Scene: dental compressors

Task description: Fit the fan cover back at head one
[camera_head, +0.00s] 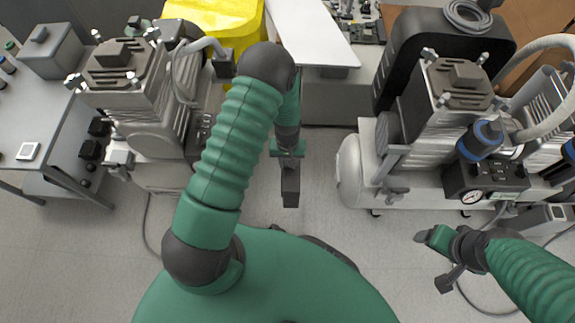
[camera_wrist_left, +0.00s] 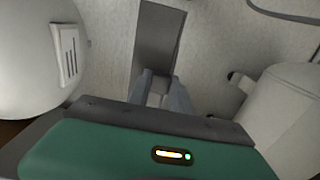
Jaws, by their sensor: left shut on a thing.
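My left gripper (camera_head: 290,160) hangs in the middle gap between two compressors, pointing down. It is shut on a dark grey flat plate (camera_head: 290,186), which may be the fan cover. In the left wrist view the fingers (camera_wrist_left: 161,88) pinch the near end of this plate (camera_wrist_left: 160,38), clear of both machines. The right compressor has a finned head (camera_head: 455,88) and another (camera_head: 545,100) at the right edge. The left compressor has a finned head (camera_head: 125,75). No label shows which is head one. My right gripper (camera_head: 432,262) is open and empty over the floor at lower right.
A white tank (camera_head: 350,172) of the right compressor borders the gap. A grey table (camera_head: 55,145) stands at left. Cables run on the floor; the floor (camera_head: 325,200) between the machines is clear.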

